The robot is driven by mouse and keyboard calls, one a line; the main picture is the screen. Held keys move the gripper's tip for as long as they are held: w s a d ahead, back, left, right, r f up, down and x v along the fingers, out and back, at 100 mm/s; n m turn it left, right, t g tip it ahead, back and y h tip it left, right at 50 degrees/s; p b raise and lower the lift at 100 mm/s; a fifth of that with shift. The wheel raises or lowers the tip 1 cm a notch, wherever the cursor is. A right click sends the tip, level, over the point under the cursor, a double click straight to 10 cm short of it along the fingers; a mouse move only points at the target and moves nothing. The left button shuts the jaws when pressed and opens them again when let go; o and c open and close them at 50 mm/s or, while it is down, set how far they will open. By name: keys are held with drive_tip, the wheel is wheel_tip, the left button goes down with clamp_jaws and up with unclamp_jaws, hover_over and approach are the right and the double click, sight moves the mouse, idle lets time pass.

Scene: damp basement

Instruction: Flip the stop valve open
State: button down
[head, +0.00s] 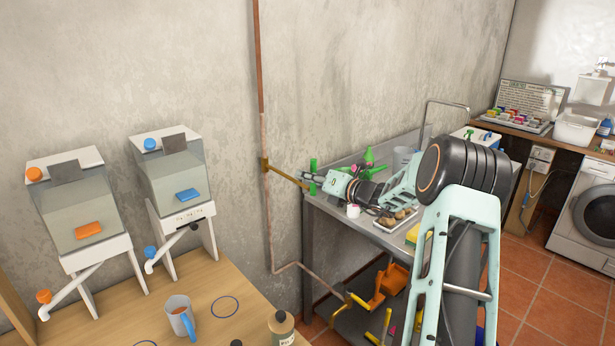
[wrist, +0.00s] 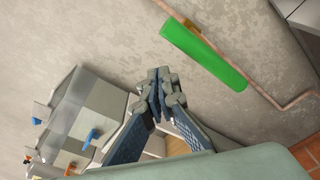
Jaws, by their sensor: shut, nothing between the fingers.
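The stop valve (head: 265,165) is a brass body on the copper pipe that runs up the wall. Its brass lever (head: 287,177) sticks out sideways from the pipe, across its line, and ends in a green grip (head: 313,166). In the wrist view the green grip (wrist: 203,55) lies up and right of the fingertips. My gripper (wrist: 161,88) is shut and empty, its fingertips together, pointing toward the wall. In the head view my gripper (head: 306,176) overlaps the green grip; the wrist view shows them apart.
A metal workbench (head: 329,207) with a tray, a green funnel (head: 369,158) and other items stands behind and below my arm. Two dispensers (head: 86,208) (head: 180,178) stand on a wooden table at left, with a mug (head: 180,318). The wall around the pipe is bare.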

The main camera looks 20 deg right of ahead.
drive_tip(key=f+b+v, duration=0.1)
drive_tip(key=b+v, duration=0.1)
drive_tip(key=v, duration=0.7)
drive_tip(key=shift+s, duration=0.45)
